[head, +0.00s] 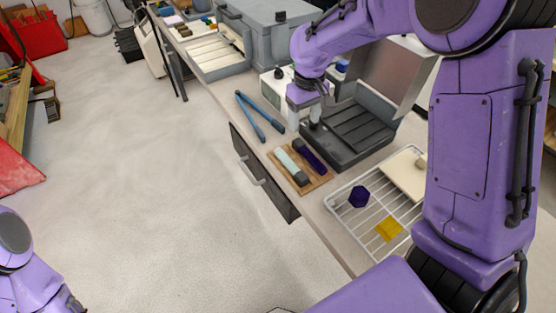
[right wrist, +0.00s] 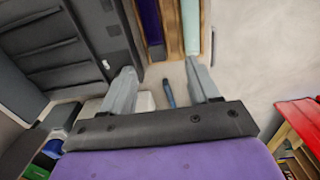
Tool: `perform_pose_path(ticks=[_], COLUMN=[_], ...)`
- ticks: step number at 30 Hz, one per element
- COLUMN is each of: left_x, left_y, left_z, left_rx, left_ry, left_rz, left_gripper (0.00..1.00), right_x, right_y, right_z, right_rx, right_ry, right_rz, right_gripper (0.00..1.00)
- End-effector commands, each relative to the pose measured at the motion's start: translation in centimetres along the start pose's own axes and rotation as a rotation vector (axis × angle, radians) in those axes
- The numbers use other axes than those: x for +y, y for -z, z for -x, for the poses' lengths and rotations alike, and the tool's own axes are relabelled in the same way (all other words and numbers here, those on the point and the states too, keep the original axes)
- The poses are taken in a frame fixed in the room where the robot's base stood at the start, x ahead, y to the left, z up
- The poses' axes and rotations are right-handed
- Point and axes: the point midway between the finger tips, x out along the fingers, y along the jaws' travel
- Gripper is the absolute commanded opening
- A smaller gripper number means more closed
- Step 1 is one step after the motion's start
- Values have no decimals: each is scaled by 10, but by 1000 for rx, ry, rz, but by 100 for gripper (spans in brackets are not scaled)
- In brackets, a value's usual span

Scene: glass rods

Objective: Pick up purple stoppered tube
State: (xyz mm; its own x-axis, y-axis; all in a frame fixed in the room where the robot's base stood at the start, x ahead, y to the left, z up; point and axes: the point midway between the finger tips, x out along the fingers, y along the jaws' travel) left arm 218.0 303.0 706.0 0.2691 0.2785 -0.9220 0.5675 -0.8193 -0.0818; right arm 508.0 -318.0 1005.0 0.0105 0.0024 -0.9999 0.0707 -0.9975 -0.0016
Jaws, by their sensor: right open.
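In the right wrist view the purple tube (right wrist: 149,18) runs in from the top edge. A pale green tube (head: 287,161) with a grey end lies beside it; it also shows in the wrist view (right wrist: 191,18). My right gripper (head: 304,120) is open and empty, pointing down beyond the tubes and apart from them. Its fingers (right wrist: 159,70) show in the wrist view. My left arm enters at lower left; its gripper is out of frame.
Blue-handled pliers (head: 260,116) lie left of my right gripper. A dark grey case (head: 345,155) stands open just right of the board. A white wire rack (head: 345,217) holds a purple piece (head: 359,196) and a yellow piece (head: 389,229).

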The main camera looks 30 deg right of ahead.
Motion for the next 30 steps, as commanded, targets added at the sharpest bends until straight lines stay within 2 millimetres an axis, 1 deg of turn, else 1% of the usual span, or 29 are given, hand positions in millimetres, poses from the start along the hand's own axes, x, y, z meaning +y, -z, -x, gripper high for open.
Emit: perform_pose_path(ticks=[1, 3, 7, 11, 14, 18, 21, 27, 28, 29, 30], left_x=[1, 1, 0, 0, 0, -1, -1, -1, -1, -1, -1], left_y=[-1, 0, 1, 2, 4, 6, 6, 6, 6, 6, 6], left_z=[-2, -1, 2, 3, 8, 14, 14, 14, 14, 14, 14], left_rx=[0, 1, 1, 1, 1, 1, 1, 1, 1, 1, 1], left_ry=[-1, -1, -2, -2, -1, -1, -1, -1, -1, -1, -1], left_rz=[0, 0, 0, 0, 0, 0, 0, 0, 0, 0, 0], left_gripper=[43, 43, 43, 43, 43, 43, 43, 43, 43, 43, 43], right_x=[6, 8, 6, 5, 6, 9, 10, 10, 10, 10, 10], right_y=[-3, -4, -2, 0, 3, 6, 5, 5, 5, 5, 5], right_z=[-6, -16, -40, -55, -69, -95, -105, -107, -107, -107, -107], right_rx=[-9, -16, -16, -14, -16, -15, -12, -10, -10, -10, -11], right_ry=[-4, -4, -4, -4, -4, -4, -5, -5, -5, -5, -5], right_rz=[0, 2, 7, 10, 10, 9, 7, 6, 6, 6, 6], right_gripper=[61, 61, 61, 61, 61, 61, 61, 61, 57, 48, 35])
